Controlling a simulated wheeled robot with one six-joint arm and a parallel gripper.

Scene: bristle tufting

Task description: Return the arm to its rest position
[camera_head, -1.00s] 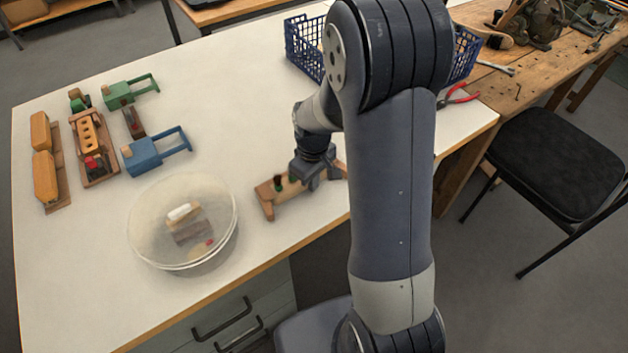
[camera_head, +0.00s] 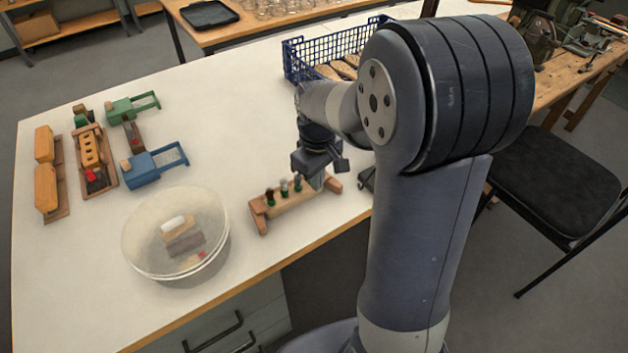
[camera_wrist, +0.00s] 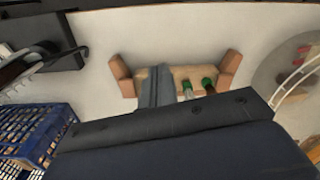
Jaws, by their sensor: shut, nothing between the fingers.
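My gripper (camera_head: 318,178) is shut and empty. In the head view it hangs just above and behind the right part of a small wooden rack (camera_head: 290,205) that stands near the table's front edge. The rack holds a few upright pieces with green collars (camera_head: 284,187). In the wrist view the shut fingers (camera_wrist: 156,88) point toward the rack (camera_wrist: 125,78) and cover part of it; two green-collared pieces (camera_wrist: 207,84) show beside them. I cannot tell whether the fingers touch the rack.
A clear round tub (camera_head: 150,262) with blocks inside stands left of the rack. Blue (camera_head: 150,170) and green (camera_head: 125,112) tools and wooden holders (camera_head: 62,190) lie at the left. A blue basket (camera_head: 300,62) stands behind my arm. The table's middle is clear.

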